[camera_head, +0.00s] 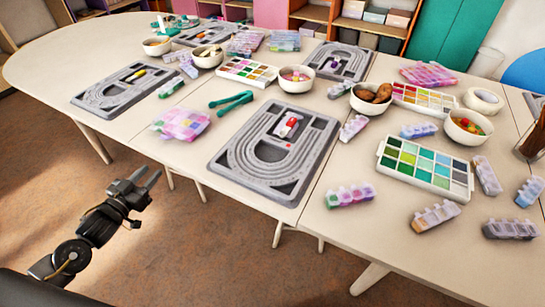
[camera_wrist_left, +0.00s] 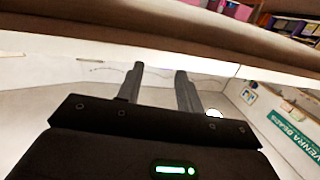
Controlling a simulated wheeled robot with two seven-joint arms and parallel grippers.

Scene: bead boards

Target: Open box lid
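Several small clear bead boxes with lids lie on the tables; which one the task means cannot be told. One with green and purple compartments (camera_head: 350,196) is at the front edge, right of the middle bead board. Others are a box with an orange part (camera_head: 435,216), a greyish one (camera_head: 510,229) and a larger pink-purple one (camera_head: 181,124). Their lids look shut, though they are small in view. My left gripper (camera_head: 148,178) is empty, in front of the table and off its edge, far from the boxes. Its two fingers stand apart in the left wrist view (camera_wrist_left: 160,82). My right gripper is not seen.
A grey bead board (camera_head: 215,167) lies at the table's front edge, with green pliers (camera_head: 231,101) behind it. Bowls (camera_head: 467,127) and paint-like trays (camera_head: 427,167) crowd the right side. The table edge (camera_wrist_left: 150,55) crosses above my left fingers in the wrist view.

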